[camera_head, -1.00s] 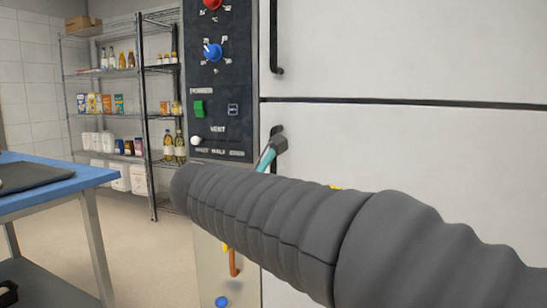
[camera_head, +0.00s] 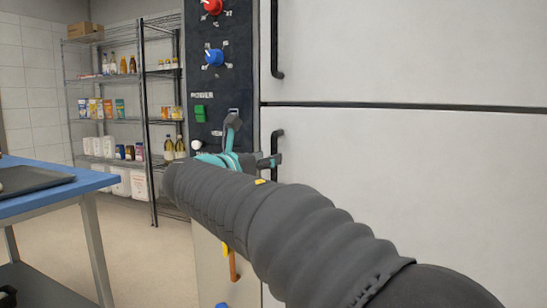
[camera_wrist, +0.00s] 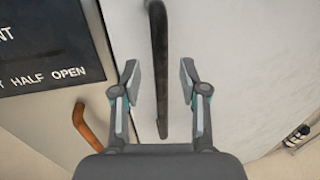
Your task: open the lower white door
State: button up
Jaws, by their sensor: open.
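The lower white door (camera_head: 430,180) is the broad pale panel below a dark horizontal seam, and it looks shut. Its black vertical bar handle (camera_head: 278,143) is near its left edge, partly hidden behind my gripper and arm. My gripper (camera_head: 255,141) is open and empty, in front of the handle's left side in the head view. In the wrist view the handle (camera_wrist: 159,50) runs lengthwise between the open fingers of my gripper (camera_wrist: 158,78), with a gap on both sides. I cannot tell how deep it sits between them.
The upper door's black handle (camera_head: 276,45) is above. A dark control panel (camera_head: 222,90) with knobs is left of the doors. An orange handle (camera_wrist: 90,127) is below it. A blue-topped table (camera_head: 60,190) stands at the left, shelves (camera_head: 120,100) behind. Floor between is clear.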

jog(key=shift+x, duration=1.95)
jog(key=shift+c, duration=0.2)
grip_shut()
